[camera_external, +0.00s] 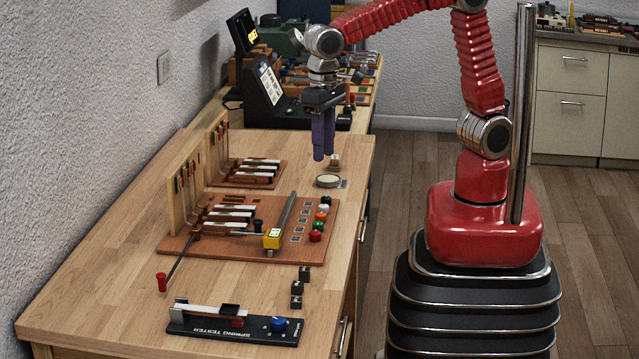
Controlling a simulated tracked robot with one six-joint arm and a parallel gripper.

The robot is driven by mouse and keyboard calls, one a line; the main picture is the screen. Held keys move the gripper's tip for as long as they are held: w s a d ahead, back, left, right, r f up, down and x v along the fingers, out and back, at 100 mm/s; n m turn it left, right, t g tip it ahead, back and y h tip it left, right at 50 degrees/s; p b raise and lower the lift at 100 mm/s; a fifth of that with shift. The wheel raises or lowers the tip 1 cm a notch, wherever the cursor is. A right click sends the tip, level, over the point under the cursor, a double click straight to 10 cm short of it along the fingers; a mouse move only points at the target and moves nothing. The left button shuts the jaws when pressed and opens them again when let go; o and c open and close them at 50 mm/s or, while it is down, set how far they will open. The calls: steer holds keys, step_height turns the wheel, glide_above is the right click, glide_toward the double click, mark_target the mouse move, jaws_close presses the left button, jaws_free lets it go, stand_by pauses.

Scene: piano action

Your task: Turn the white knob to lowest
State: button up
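The knob's setting is too small to read. My gripper (324,157) points straight down above the bench, beyond the knob and higher in the picture. Its two purple-blue fingers look close together, with nothing seen between them. Whether they are fully shut is unclear from this angle. The gripper is apart from the knob.
Orange (321,216), green (319,226) and red (316,237) knobs stand close in the same row. A long grey bar with a yellow block (272,238) lies left of the knobs. The spring tester (235,325) is in front.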

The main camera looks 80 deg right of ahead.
mark_target(324, 209)
steer(key=shift+f, duration=0.1)
step_height(324, 209, down, 14)
steer(key=shift+r, duration=0.15)
stand_by(0.6)
steer(key=shift+c, duration=0.5)
jaws_close()
